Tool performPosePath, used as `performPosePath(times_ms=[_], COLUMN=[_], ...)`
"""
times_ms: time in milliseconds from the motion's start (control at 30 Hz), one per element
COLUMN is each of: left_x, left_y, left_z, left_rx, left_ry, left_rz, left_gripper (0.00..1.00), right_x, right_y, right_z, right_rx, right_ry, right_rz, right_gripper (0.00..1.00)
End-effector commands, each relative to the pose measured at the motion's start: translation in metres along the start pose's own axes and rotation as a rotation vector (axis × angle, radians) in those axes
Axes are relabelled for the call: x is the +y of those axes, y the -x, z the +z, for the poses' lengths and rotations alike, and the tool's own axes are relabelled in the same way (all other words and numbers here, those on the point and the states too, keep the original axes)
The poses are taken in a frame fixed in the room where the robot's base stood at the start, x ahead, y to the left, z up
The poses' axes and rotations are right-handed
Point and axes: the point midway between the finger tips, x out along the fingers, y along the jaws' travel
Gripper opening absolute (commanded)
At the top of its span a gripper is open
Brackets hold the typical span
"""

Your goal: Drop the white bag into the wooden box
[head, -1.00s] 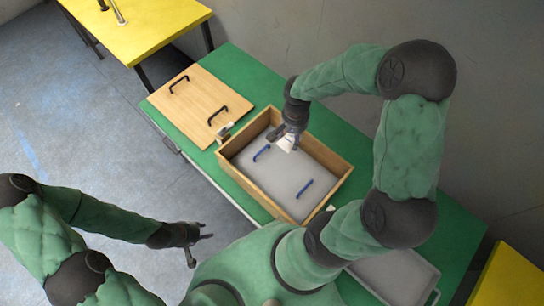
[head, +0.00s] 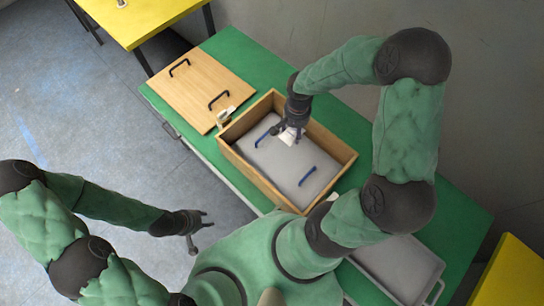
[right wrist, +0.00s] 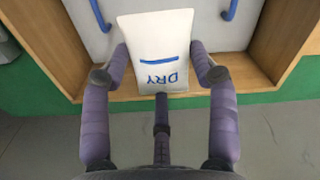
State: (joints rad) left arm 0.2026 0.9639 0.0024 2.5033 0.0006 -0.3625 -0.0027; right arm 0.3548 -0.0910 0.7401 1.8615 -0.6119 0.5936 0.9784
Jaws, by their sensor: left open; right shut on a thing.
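The white bag (right wrist: 155,50), with blue "DRY" lettering, is between the fingers of my right gripper (right wrist: 160,78) in the right wrist view. In the head view the bag (head: 289,136) shows as a small white patch below my right gripper (head: 294,128). The gripper is shut on it, over the inside of the wooden box (head: 228,151). The box is open at the top, with a grey panel with two blue handles inside it. I cannot tell whether the bag touches the panel. My left gripper (head: 199,226) is open and empty, away from the table at the lower left.
A wooden lid (head: 197,90) with two black handles lies on the green table (head: 236,52) left of the box. A small item (head: 225,115) stands between lid and box. A grey tray (head: 395,268) is at the table's near right.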

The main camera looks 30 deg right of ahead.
Motion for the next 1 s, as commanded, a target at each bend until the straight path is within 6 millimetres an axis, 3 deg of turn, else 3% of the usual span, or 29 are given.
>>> performPosePath(times_ms=[33, 100, 567, 1000], left_x=[0.0, 0.0, 0.0, 0.0], left_y=[0.0, 0.0, 0.0, 0.0], left_z=[0.0, 0.0, 0.0, 0.0], left_rx=[0.0, 0.0, 0.0, 0.0], left_ry=[0.0, 0.0, 0.0, 0.0], left_rz=[0.0, 0.0, 0.0, 0.0], left_gripper=[0.41, 0.41, 0.41, 0.41], right_x=[0.0, 0.0, 0.0, -0.001], right_y=[0.0, 0.0, 0.006, 0.084], right_z=[0.0, 0.0, -0.001, -0.001], right_rx=[0.0, 0.0, 0.002, 0.004], right_ry=[0.0, 0.0, 0.001, 0.0], right_rz=[0.0, 0.0, 0.0, -0.002], right_gripper=[0.68, 0.87, 0.87, 0.87])
